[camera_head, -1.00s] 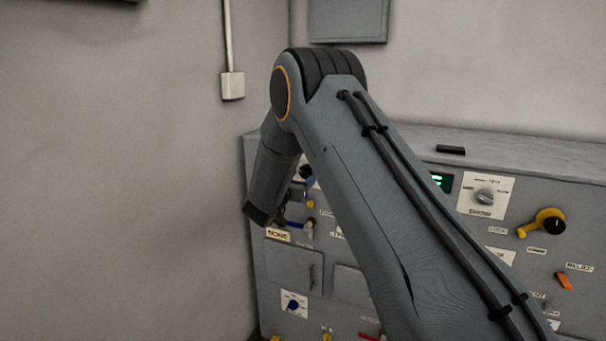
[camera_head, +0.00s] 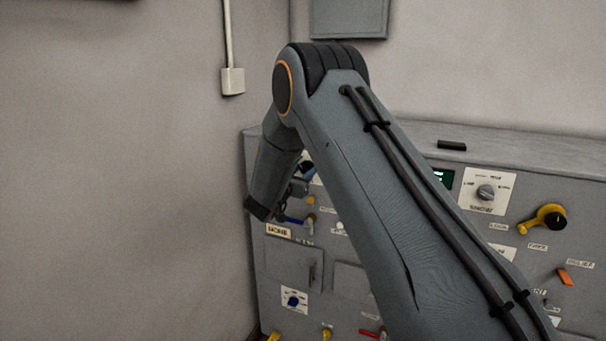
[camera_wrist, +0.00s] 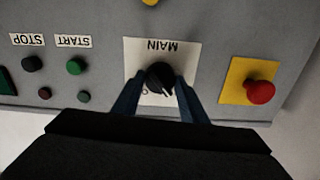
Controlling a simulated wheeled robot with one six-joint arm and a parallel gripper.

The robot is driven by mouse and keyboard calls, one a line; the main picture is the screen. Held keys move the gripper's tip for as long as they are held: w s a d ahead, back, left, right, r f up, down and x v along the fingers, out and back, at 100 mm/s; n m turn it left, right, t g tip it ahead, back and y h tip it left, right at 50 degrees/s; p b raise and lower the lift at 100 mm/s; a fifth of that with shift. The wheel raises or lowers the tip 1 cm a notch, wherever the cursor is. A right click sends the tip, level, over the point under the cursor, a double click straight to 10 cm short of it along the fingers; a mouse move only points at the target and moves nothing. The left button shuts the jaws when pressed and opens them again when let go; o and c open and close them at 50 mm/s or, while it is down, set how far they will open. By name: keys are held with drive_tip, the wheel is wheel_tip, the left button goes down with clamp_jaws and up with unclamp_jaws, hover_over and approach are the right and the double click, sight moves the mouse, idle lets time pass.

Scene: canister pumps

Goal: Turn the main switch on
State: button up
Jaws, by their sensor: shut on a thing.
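The main switch (camera_wrist: 158,75) is a dark rotary knob on a white plate (camera_wrist: 134,62) lettered MAIN, which reads upside down in the wrist view. My gripper (camera_wrist: 160,84) has its two dark blue fingers on either side of the knob, closed on it. The knob's pointer looks slanted, and the fingers hide part of the plate and its position marks. In the head view my arm covers much of this part of the panel, so the grip is hard to make out there.
A red mushroom button (camera_wrist: 260,92) on a yellow plate sits right of the switch in the wrist view. A green START button (camera_wrist: 75,67) and a dark STOP button (camera_wrist: 32,63) are to the left. In the head view a wall (camera_head: 130,170) stands close left of the cabinet.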

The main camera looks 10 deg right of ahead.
drive_tip(key=m+b, duration=0.3)
drive_tip(key=m, duration=0.1)
drive_tip(key=shift+f+b, duration=0.15)
drive_tip(key=shift+b, duration=0.2)
drive_tip(key=m+b, duration=0.4)
drive_tip(key=shift+m, duration=0.3)
drive_tip(key=m+b, duration=0.4)
drive_tip(key=b, duration=0.1)
drive_tip(key=m+b, duration=0.4)
drive_tip(key=b, duration=0.1)
drive_tip(key=shift+m, duration=0.3)
drive_tip(key=o, duration=1.1)
drive_tip(key=shift+c, duration=0.2)
drive_tip(key=v, duration=0.8)
drive_tip(key=shift+b, duration=0.4)
